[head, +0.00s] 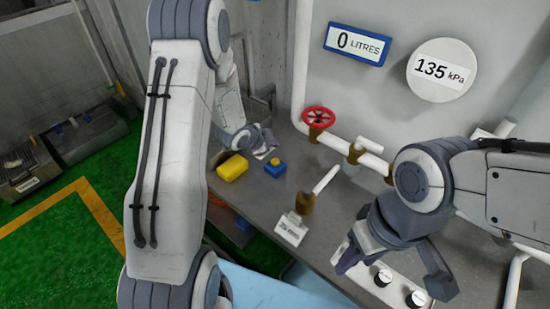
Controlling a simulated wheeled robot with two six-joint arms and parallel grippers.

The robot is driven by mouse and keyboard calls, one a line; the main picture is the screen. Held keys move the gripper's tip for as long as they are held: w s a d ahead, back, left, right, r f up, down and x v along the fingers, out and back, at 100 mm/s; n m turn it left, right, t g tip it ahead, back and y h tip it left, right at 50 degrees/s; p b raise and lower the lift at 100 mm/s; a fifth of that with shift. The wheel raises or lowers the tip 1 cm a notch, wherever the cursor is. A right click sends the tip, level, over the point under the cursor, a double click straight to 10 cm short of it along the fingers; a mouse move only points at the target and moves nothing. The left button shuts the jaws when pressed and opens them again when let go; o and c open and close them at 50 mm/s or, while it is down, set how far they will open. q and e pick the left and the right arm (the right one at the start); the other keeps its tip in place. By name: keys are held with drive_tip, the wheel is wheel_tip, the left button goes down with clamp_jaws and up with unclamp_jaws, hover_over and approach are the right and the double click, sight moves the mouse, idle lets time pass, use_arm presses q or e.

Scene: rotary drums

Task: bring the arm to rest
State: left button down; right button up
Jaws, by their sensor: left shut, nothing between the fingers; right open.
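My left arm fills the left middle of the head view. Its gripper (266,153) is small and partly hidden behind the forearm and wrist; it is shut and empty, above the grey bench top close to a yellow block (233,168) and a blue block with a knob (275,168). I cannot tell whether it touches anything. My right arm comes in from the right. Its gripper (396,276) is open and empty, its fingers spread over a white panel with dark-topped knobs (382,278) at the bench front.
A red valve wheel (318,117) sits on white pipes at the back of the bench (290,190). A lever with a white handle (326,180) stands mid-bench beside a label plate (291,229). Behind are a litres display (356,43) reading 0 and a round gauge (441,71) reading 135 kPa.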

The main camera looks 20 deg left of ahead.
idle(0.7)
use_arm(q)
drive_tip(key=s+d+r+n+g+y+b, duration=0.1)
drive_tip(key=s+d+r+g, duration=0.15)
drive_tip(key=s+d, duration=0.3)
drive_tip(key=s+d+r+n+g+b, duration=0.1)
drive_tip(key=s+d+r+b, duration=0.1)
drive_tip(key=s+d+r, duration=0.35)
drive_tip(key=s+d+r+n+g+b, duration=0.1)
drive_tip(key=s+d+g, duration=0.1)
drive_tip(key=s, duration=1)
drive_tip(key=s+d+r+n+g, duration=0.1)
drive_tip(key=s+d+g, duration=0.2)
drive_tip(key=s, duration=0.9)
drive_tip(key=shift+s+d+n+b, duration=0.3)
drive_tip(key=shift+d+b, duration=0.1)
drive_tip(key=shift+d, duration=0.75)
drive_tip(key=shift+g, duration=0.25)
